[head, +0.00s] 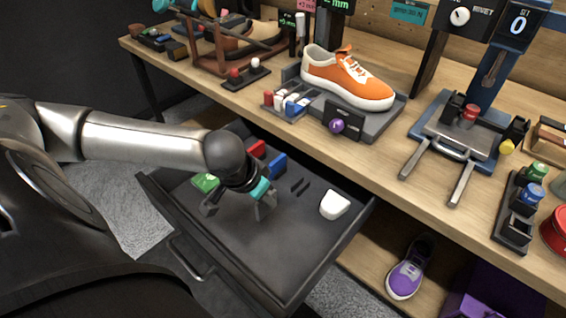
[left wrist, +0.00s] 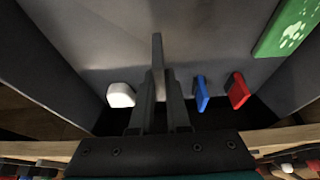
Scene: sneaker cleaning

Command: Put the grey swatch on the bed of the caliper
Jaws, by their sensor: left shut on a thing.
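My left gripper (head: 264,206) is over the open drawer, pointing down into it. In the left wrist view its fingers (left wrist: 164,98) are close together. They are shut on a thin grey piece (left wrist: 157,52), seen nearly edge-on, which looks like the grey swatch. In the head view the swatch is hard to tell from the fingers. Displays marked mm (head: 335,4) stand at the back of the bench, behind the orange shoe. My right gripper is in neither view.
The dark drawer (head: 322,250) also holds red (head: 257,149), blue (head: 277,163) and green (head: 206,183) swatches and a white block (head: 334,205). The wooden bench (head: 385,155) overhangs behind it, with an orange shoe (head: 350,77) and a blue press (head: 425,120).

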